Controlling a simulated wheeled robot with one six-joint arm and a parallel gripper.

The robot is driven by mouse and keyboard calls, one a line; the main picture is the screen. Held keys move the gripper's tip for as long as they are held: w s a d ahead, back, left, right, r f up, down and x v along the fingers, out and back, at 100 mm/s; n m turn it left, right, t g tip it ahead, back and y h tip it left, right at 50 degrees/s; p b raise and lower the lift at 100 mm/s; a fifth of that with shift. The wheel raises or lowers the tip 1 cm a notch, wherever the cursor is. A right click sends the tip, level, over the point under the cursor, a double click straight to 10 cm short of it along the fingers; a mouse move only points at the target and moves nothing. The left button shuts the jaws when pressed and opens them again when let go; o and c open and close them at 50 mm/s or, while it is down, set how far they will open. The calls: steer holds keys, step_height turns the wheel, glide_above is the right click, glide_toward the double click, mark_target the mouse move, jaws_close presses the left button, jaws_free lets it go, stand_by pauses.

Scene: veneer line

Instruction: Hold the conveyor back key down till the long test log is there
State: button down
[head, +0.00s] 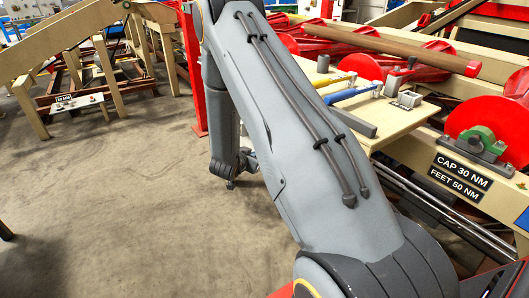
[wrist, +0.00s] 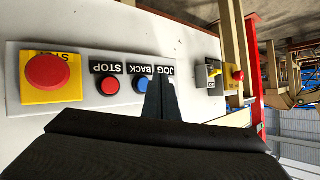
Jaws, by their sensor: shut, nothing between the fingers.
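In the wrist view a pale control panel (wrist: 75,112) carries a blue button (wrist: 142,84) by the label BACK, which reads upside down. My gripper (wrist: 161,85) is shut and empty, its dark fingers just right of the blue button, overlapping its edge in the picture. I cannot tell whether the fingertips touch or press anything. The fingers hide the panel below the JOG label (wrist: 166,71). In the head view a long brown log (head: 385,42) lies across red supports at the upper right; I cannot tell if it is the test log.
A small red button (wrist: 110,85) labelled STOP and a large red mushroom button (wrist: 47,71) on yellow sit left of the blue one. A yellow box with a red knob (wrist: 238,75) is further right. A tool table (head: 385,115) stands right of my arm. Floor (head: 130,200) at left is clear.

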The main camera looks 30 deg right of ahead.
steer(key=shift+s+a, duration=0.1)
steer(key=shift+a, duration=1.7)
stand_by(0.4)
